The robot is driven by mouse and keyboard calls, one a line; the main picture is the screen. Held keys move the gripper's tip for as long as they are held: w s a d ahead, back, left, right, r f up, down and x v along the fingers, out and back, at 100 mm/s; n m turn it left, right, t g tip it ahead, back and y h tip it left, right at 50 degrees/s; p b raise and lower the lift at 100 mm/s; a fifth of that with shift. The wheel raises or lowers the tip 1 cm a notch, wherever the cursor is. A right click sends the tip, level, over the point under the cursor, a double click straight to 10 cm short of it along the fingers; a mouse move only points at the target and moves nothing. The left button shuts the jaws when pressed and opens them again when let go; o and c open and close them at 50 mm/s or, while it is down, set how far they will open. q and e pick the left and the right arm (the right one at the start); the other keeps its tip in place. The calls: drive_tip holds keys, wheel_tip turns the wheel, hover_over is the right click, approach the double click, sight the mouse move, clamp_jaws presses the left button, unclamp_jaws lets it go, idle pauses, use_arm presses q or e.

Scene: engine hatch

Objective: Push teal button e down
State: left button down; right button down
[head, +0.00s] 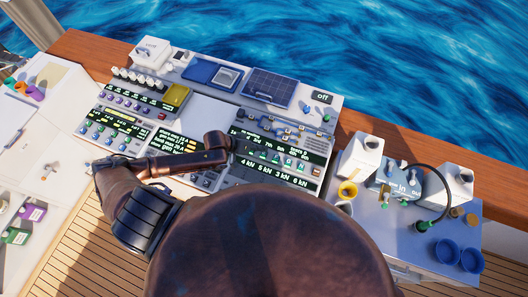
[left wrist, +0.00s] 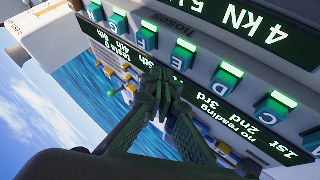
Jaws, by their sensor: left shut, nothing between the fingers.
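Teal button E (left wrist: 181,56) shows in the left wrist view, in a row of lettered teal buttons on the console, each with a lit green bar. It sits between button F (left wrist: 146,38) and button D (left wrist: 226,77). My left gripper (left wrist: 158,88) is shut and empty, its fingertips just below button E in that picture; I cannot tell whether they touch the panel. In the head view my left gripper (head: 232,148) is dark and small over the left part of the button row, hiding some of it. My right gripper is not in view.
A dark display strip (head: 270,178) with kN readings lies beside the buttons. Small levers and knobs (head: 285,130) crowd the panel behind them. White jugs (head: 358,158) and a hose stand on the bench at the right. A blank grey panel (head: 205,112) lies left of the button section.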

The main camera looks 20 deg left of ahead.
use_arm(q)
drive_tip(key=shift+r+p, duration=2.45)
drive_tip(key=shift+r, duration=0.05)
drive_tip(key=shift+f, duration=0.1)
wheel_tip(320, 180, up, 7)
hover_over(262, 153)
drive_tip(key=shift+w, duration=0.15)
drive_tip(key=shift+d, duration=0.1)
